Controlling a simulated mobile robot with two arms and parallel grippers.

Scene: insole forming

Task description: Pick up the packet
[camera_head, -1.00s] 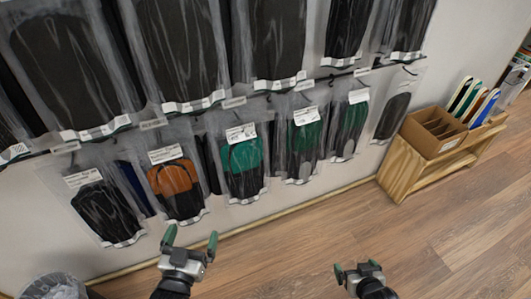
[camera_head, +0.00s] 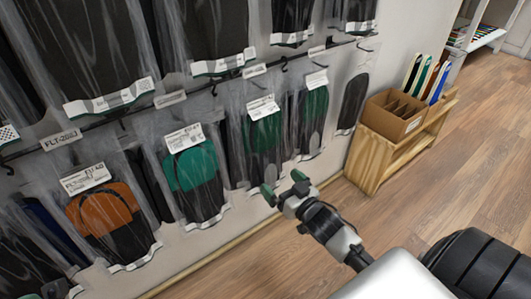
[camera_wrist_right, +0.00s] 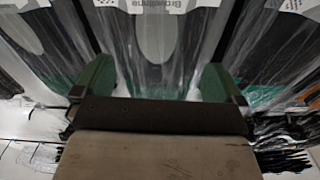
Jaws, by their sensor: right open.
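Several clear packets with dark insoles hang on the wall rack. The lower row has an orange-topped packet (camera_head: 105,215), a teal-topped packet (camera_head: 195,180) and a green-topped packet (camera_head: 263,140). Another green packet (camera_head: 313,115) hangs farther right. My right gripper (camera_head: 283,185) is open and empty near the lower ends of the two green packets. In the right wrist view, its green fingertips (camera_wrist_right: 157,82) stand apart before a clear packet (camera_wrist_right: 155,40) with a grey oval and printed label; contact cannot be told. A small part of my left gripper (camera_head: 60,289) seems to show at the bottom-left edge.
An upper row of packets (camera_head: 215,35) hangs close above. A wooden bench (camera_head: 385,165) with a cardboard divider box (camera_head: 393,115) stands to the right of the rack. The wooden floor (camera_head: 455,145) right of it is clear.

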